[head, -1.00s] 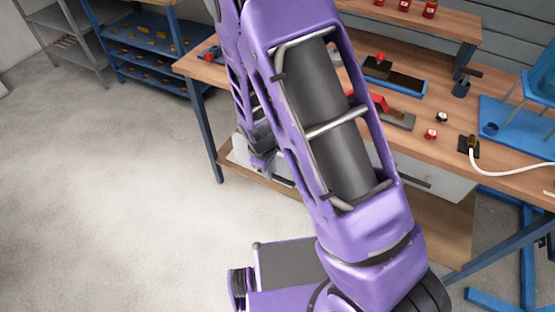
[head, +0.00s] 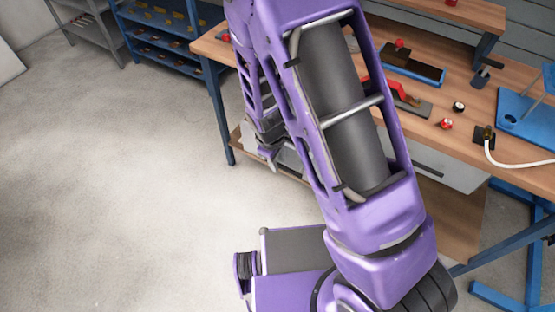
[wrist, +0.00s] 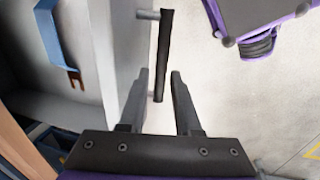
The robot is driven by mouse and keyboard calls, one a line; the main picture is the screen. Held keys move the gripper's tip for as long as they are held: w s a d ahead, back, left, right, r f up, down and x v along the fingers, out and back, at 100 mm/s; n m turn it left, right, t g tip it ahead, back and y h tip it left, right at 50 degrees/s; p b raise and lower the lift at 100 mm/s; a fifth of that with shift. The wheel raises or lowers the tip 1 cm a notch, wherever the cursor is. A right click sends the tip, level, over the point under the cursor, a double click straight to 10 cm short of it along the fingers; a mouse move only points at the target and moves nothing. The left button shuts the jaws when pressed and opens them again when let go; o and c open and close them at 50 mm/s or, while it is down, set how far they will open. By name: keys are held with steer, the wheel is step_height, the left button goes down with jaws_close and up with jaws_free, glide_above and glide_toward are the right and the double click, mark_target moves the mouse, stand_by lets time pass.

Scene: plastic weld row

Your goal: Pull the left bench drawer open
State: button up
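The left bench drawer (head: 290,157) is a pale grey box under the bench top, mostly hidden behind my arm in the head view. It appears to stand out from the bench. In the wrist view its pale front (wrist: 118,50) and part of its inside show, with a blue tool (wrist: 60,45) in there. Its dark bar handle (wrist: 164,50) stands off the front on a short post. My gripper (wrist: 160,74) is open, with the handle's near end between its fingers and gaps on both sides. In the head view my gripper (head: 270,158) is partly hidden and small.
The wooden bench (head: 505,85) carries a blue tray (head: 412,65), a red-handled tool (head: 400,92) and a white cable (head: 510,163). A second closed drawer (head: 450,167) is to the right. A blue shelf rack (head: 160,40) stands behind left. The floor (head: 130,190) at left is clear.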

step_height(320, 180, up, 17)
steer(key=s+a+p, duration=0.2)
steer(key=p, duration=0.1)
steer(key=shift+s, duration=0.4)
